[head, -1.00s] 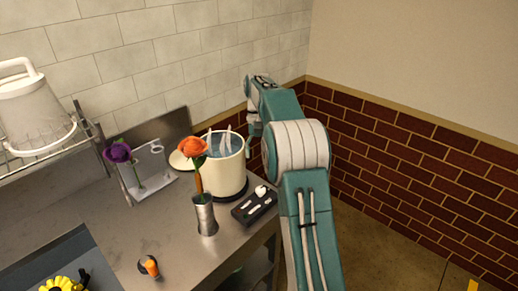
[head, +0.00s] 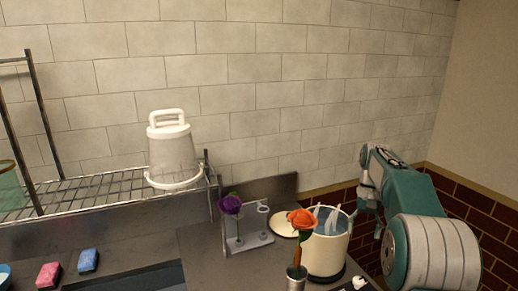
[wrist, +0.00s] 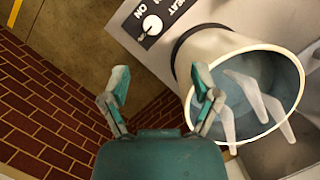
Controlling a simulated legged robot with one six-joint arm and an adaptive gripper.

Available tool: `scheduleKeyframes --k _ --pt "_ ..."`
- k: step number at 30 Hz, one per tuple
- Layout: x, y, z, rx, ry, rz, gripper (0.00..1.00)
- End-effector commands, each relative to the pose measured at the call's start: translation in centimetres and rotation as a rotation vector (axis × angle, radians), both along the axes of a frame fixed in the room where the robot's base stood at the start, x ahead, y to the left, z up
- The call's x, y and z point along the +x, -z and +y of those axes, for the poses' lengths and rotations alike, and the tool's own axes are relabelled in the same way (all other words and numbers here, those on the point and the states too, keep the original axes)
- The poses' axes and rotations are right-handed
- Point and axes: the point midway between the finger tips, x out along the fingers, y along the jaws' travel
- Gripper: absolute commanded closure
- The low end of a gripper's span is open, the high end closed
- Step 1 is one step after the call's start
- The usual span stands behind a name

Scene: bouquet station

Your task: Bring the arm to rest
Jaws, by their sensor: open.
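My gripper (wrist: 160,88) is open and empty in the wrist view, with its two teal and grey fingers apart. It is beside the cream pot (wrist: 208,46), and the right finger overlaps the pot's rim in the picture. I cannot tell whether they touch. In the head view my gripper (head: 368,192) hangs from my bent teal arm at the right, just right of the same pot (head: 325,258). Pale, long pieces (wrist: 246,92) stand in the bluish contents of the pot.
An orange flower (head: 301,221) stands in a metal vase (head: 296,284) before the pot. A purple flower (head: 230,204) is in a stand to the left. A control panel (wrist: 152,24) lies beside the pot. A wire rack (head: 100,190) holds a white lidded container (head: 172,155).

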Motion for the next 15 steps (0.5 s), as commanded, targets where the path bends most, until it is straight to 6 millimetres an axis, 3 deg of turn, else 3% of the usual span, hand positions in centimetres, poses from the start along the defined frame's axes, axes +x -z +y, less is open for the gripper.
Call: scheduleKeyframes --k 6,15 --pt "-3.5 -3.9 3.3 -0.036 -0.06 -0.123 0.21" --pt "-9.7 -7.1 7.4 -0.079 -0.139 -0.295 0.21"
